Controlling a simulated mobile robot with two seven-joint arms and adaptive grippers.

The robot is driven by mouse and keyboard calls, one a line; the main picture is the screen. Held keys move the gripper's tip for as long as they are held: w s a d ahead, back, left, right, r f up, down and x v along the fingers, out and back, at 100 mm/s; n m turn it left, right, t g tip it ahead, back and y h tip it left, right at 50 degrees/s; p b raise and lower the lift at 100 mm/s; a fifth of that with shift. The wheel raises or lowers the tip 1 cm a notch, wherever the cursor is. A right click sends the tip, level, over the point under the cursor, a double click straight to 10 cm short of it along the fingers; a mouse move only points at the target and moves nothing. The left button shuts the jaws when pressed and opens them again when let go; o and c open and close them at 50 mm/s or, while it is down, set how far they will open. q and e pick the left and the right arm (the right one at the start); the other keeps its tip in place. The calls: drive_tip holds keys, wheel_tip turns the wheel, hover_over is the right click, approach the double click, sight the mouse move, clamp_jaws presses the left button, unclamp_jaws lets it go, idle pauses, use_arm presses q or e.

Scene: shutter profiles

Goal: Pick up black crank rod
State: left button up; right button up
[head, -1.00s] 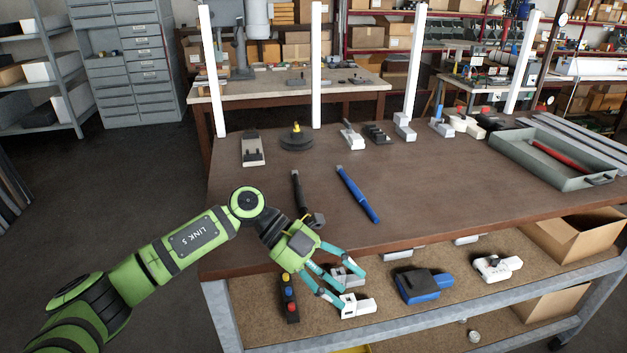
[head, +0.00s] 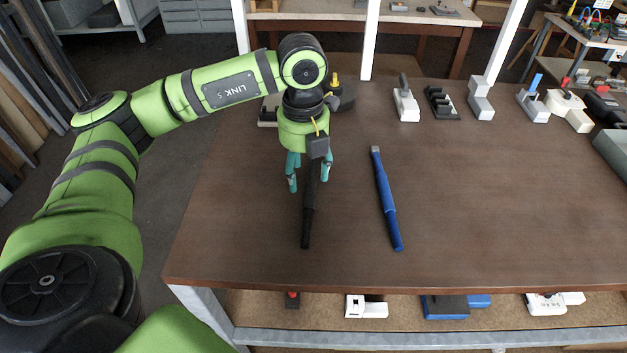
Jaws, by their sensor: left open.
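The black crank rod (head: 308,212) lies on the brown table top, pointing toward the table's front edge. Its far end is hidden by my left gripper (head: 308,182). My left gripper points down over the far part of the rod, with its teal fingers apart on either side of it. I cannot tell whether the fingers touch the rod or the table. My right gripper does not show.
A blue rod (head: 386,200) lies to the right of the black one, with bare table between. Several small parts, such as a white block (head: 405,104) and a grey stepped block (head: 480,100), stand along the back. The table's front right is clear.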

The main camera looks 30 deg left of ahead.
sight(308, 186)
use_arm(q)
wheel_tip(308, 186, down, 2)
drive_tip(key=shift+d+f+p, duration=0.1)
drive_tip(key=shift+f+p, duration=0.15)
drive_tip(key=shift+p, duration=0.55)
drive_tip(key=shift+w+f, duration=0.15)
drive_tip(key=shift+f, duration=0.35)
drive_tip(key=shift+w+f, duration=0.15)
drive_tip(key=shift+f, duration=0.35)
drive_tip(key=c, duration=0.9)
clamp_jaws()
drive_tip(key=shift+r, duration=0.1)
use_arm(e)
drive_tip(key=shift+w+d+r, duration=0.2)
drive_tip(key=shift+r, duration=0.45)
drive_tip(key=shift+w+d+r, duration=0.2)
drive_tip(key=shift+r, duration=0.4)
use_arm(q)
drive_tip(key=shift+r, duration=0.1)
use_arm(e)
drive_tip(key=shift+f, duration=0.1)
